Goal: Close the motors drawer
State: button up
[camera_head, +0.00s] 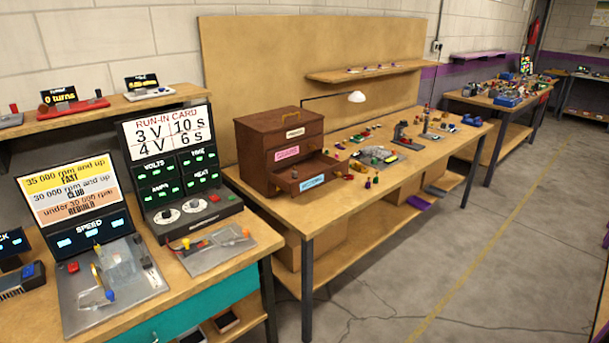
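A brown wooden chest (257,147) with three stacked drawers stands at the left end of the long wooden workbench. Its bottom drawer (289,183), with a blue label (312,182), is pulled out toward the front. The blue label's writing is too small to read surely. The middle drawer has a pink label (287,153) and the top one a white label (295,133); both look closed. My gripper is not in view.
Small coloured parts (366,181) lie on the workbench right of the open drawer. A lamp (356,97) stands behind. A nearer bench at left holds a run-in display (166,123) and a speed tester (110,270). The grey floor (480,270) at right is mostly clear, with thin cables.

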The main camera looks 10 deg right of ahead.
aim_at(315, 169)
jog(key=i, duration=1.2)
jog(key=u, duration=0.15)
jog(key=k, duration=0.75)
jog(key=u, duration=0.25)
